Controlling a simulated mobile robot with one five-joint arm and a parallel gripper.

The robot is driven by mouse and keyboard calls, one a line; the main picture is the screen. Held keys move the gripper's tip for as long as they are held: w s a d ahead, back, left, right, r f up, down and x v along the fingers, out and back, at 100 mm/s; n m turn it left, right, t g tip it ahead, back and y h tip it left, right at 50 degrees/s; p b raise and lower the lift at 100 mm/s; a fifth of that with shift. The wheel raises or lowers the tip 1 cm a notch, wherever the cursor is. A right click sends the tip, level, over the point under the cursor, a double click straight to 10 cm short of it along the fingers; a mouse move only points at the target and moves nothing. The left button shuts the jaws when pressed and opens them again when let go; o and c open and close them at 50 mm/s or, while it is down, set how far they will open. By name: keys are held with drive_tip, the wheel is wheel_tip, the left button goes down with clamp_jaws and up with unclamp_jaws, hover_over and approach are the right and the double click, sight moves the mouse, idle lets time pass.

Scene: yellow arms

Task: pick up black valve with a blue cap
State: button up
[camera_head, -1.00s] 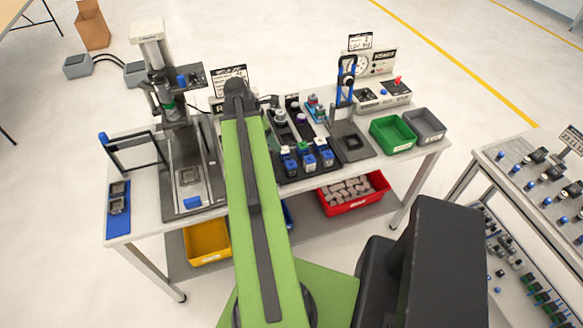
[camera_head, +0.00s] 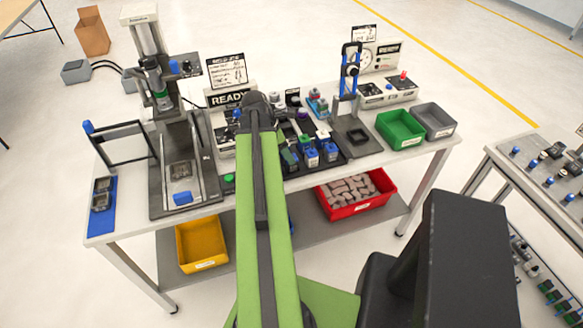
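On the right-hand table (camera_head: 497,165) lie several small dark valve-like parts, with blue ends or caps beside or on them, such as one dark part (camera_head: 543,155) and one blue piece (camera_head: 532,164). They are too small to tell which is a black valve with a blue cap. On the workbench, a dark tray (camera_head: 345,160) holds several small blocks, including a blue one with a pale top (camera_head: 330,152). My green arm reaches over the workbench's middle and covers the tray's left part. My gripper is not visible; the arm's far end hides that area.
The workbench (camera_head: 130,222) carries a press (camera_head: 150,70) at left, a blue-framed stand (camera_head: 350,85), a green bin (camera_head: 400,128) and a grey bin (camera_head: 434,120). Red (camera_head: 352,204) and yellow (camera_head: 203,243) bins sit on its lower shelf. A floor gap separates the tables.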

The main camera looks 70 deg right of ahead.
drive_tip(key=b+x, duration=0.3)
drive_tip(key=x, duration=0.1)
drive_tip(key=shift+s+a+f, duration=0.1)
drive_tip(key=shift+s+f, duration=0.1)
drive_tip(key=shift+f, duration=0.1)
drive_tip(key=shift+r, duration=0.15)
drive_tip(key=shift+c, duration=0.4)
clamp_jaws()
drive_tip(key=shift+r, duration=0.15)
